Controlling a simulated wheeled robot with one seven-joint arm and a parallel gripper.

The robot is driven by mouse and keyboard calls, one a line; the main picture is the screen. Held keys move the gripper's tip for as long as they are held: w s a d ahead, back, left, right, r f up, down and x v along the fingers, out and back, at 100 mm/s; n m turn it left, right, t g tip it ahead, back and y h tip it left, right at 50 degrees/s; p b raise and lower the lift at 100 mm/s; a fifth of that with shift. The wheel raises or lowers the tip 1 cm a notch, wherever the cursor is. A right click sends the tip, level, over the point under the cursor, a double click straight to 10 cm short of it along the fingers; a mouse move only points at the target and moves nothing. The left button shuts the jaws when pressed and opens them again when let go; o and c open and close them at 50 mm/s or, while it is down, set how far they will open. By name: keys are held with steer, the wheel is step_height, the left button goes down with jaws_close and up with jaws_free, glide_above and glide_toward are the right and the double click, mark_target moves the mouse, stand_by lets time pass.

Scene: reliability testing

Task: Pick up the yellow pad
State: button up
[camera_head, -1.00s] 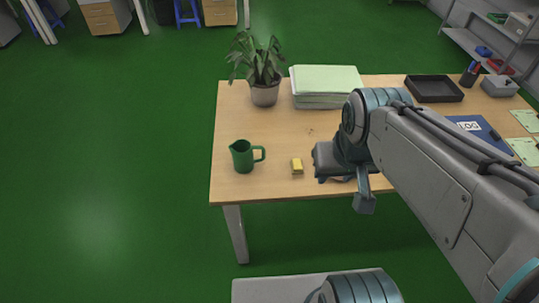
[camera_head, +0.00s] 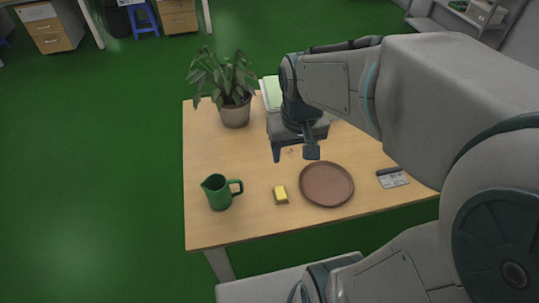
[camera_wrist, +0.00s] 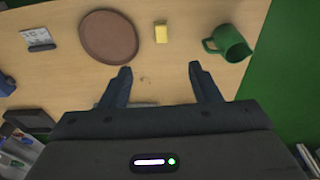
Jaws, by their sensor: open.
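The yellow pad (camera_head: 280,195) is a small block lying on the wooden table near its front edge, between the green jug and the brown plate. It also shows in the wrist view (camera_wrist: 161,33), beyond my fingertips and roughly between their lines. My gripper (camera_head: 293,154) is open and empty above the table, behind the pad and apart from it. In the wrist view both fingers (camera_wrist: 160,70) are spread with bare table between them.
A green jug (camera_head: 217,193) stands left of the pad, and a round brown plate (camera_head: 327,184) lies close on its right. A potted plant (camera_head: 235,112) stands at the back left. A card with a dark strip (camera_head: 393,180) lies further right. The wooden table (camera_head: 215,150) is bare around the middle left.

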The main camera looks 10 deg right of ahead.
steer(key=w+f+g+b, duration=0.3)
steer(key=w+f, duration=0.7)
steer(key=f, duration=0.5)
glide_above(280, 192)
steer(key=f, duration=0.5)
steer(key=w+f, duration=0.1)
steer(key=f, duration=0.2)
steer(key=shift+s+f+p, duration=0.25)
steer(key=shift+f+p, duration=0.05)
steer(key=shift+f, duration=1)
steer(key=shift+s+f+p, duration=0.2)
steer(key=shift+f+p, duration=0.05)
steer(key=shift+f, duration=1.05)
steer(key=c, duration=1.1)
